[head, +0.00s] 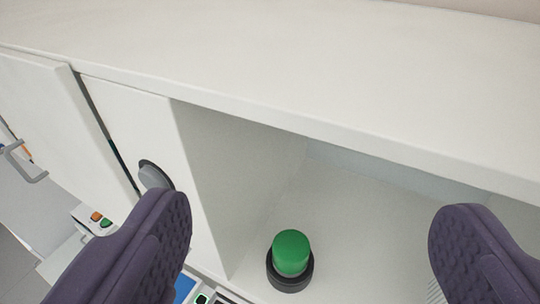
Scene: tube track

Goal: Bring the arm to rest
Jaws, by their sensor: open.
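My gripper (312,238) shows at the bottom of the head view as two dark purple, textured fingers set wide apart. It is open, and nothing is held between the fingers. A green-capped item with a black base (290,254) appears in the gap between them, lower in the picture and seemingly farther off. It stands upright on the pale surface inside an open white compartment. Neither finger visibly touches it. The rest of my arm is out of view.
A white cabinet top (330,60) spans the upper picture, with its front edge above the open compartment. A white panel with a round grey handle (155,177) stands left. A small box with orange and green buttons (98,220) is at lower left.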

